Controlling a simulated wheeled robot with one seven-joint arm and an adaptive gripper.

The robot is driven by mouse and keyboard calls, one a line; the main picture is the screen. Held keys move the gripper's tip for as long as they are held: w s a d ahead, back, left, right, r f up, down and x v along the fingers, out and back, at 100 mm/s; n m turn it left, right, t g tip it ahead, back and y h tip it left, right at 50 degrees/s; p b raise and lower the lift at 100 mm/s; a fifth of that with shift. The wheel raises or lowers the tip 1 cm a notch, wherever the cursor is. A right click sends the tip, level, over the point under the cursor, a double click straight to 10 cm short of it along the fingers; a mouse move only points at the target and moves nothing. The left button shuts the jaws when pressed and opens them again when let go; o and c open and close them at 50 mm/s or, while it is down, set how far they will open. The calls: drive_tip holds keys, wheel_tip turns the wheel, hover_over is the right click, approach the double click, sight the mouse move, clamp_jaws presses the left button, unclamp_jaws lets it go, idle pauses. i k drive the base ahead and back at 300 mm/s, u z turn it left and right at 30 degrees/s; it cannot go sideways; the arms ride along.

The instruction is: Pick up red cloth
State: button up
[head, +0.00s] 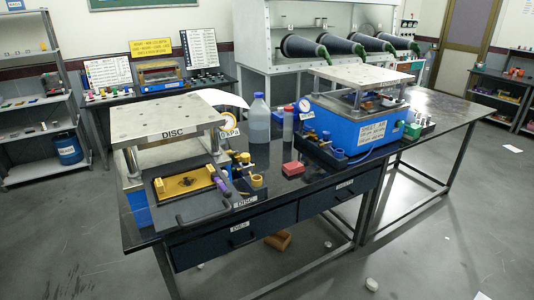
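A small red item (293,168), which looks like a folded cloth, lies on the black tabletop (275,188) near its front edge. It sits between the DISC press on the left and the blue machine on the right. At this size I cannot make out its weave or folds. My gripper is not in this view.
The DISC press (168,118) has a yellow block on its tray. A clear bottle (260,120), a red-capped bottle (287,128) and small yellow-topped items (257,181) stand near the red item. The blue machine (345,125) is at right. Floor in front is mostly clear.

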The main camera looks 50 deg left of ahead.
sight(293, 168)
drive_tip(key=u, duration=0.85)
drive_tip(key=i, duration=0.85)
drive_tip(key=u, duration=0.95)
